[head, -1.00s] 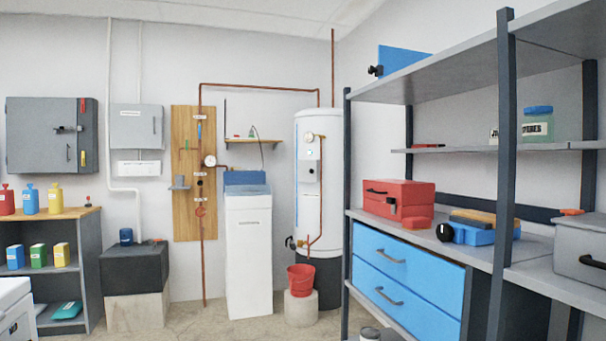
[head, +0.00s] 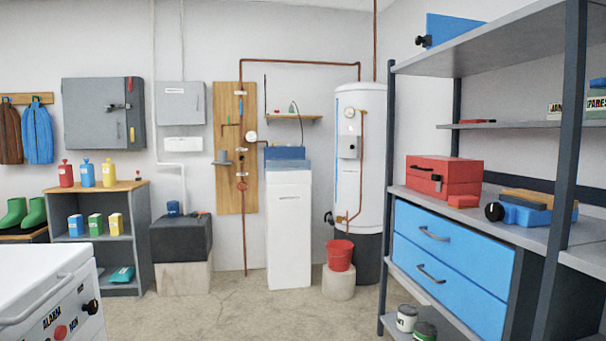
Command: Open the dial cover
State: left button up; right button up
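I cannot tell for certain which part is the dial cover. A round white gauge (head: 252,136) sits on the copper pipe by the wooden board. A small grey control box (head: 348,147) is on the front of the white tank (head: 372,197), with another round dial (head: 350,113) above it. A white cabinet (head: 289,232) with a blue top part (head: 285,153) stands between the board and the tank. Whether any cover is open is too small to tell. Neither of my grippers is in view.
A white machine (head: 45,280) with knobs and labels fills the front left. A shelf rack with blue drawers (head: 450,262) stands at the right. A red bucket (head: 340,255) on a plinth is before the tank. The concrete floor (head: 235,318) in the middle is clear.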

aim_at(347, 145)
jog(key=i, duration=4.2)
jog(key=j+u, duration=0.05)
jog(key=j, duration=0.2)
